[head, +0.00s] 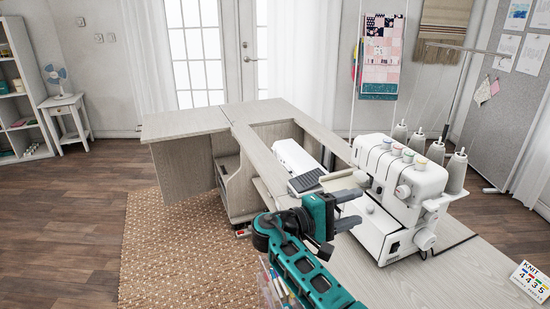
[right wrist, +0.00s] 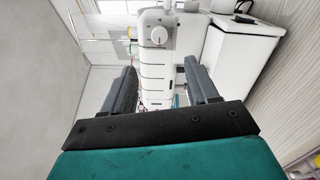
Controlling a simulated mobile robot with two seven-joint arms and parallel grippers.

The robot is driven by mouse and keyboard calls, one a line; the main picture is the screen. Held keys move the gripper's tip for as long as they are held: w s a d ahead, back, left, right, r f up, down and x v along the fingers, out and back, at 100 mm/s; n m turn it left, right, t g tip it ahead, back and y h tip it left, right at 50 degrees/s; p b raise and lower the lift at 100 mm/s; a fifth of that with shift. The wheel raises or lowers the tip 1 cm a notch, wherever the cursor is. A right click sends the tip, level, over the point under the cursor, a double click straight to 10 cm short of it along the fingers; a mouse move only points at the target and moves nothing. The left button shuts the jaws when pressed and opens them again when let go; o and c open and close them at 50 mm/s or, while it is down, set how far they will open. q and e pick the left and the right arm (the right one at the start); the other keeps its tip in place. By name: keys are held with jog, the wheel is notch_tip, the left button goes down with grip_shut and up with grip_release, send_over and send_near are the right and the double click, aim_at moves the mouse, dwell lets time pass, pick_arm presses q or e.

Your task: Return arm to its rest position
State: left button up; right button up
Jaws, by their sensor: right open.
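My right gripper (head: 347,210) is raised above the cabinet top, just in front of and left of the white serger (head: 403,185). Its two dark fingers are apart with nothing between them. In the right wrist view the open fingers (right wrist: 168,90) point toward the white machine body (right wrist: 158,75), which shows beyond and between them. I cannot tell whether a finger touches the machine. My teal right arm comes in from the bottom of the head view. My left gripper does not show.
The sewing cabinet (head: 185,122) has an opening with a white machine (head: 298,160) inside. Thread cones (head: 457,165) stand behind the serger. A card reading KNIT (head: 532,281) lies at the right. A woven rug (head: 165,250) covers the floor at the left. A side table (head: 64,110) with a fan stands far left.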

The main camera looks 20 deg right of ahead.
jog(key=s+a+f+y, duration=0.2)
jog(key=s+f+y, duration=0.8)
jog(key=s+f, duration=0.5)
jog(key=s+a+r+m+t+y, duration=0.1)
jog(key=s+a+r+t+y, duration=0.1)
jog(key=s+a+y, duration=0.9)
jog(key=w+f+t+h, duration=0.1)
jog(key=w+f+t, duration=0.4)
jog(key=f+t, duration=0.2)
jog(key=shift+w+a+f, duration=0.4)
jog(key=shift+f, duration=0.5)
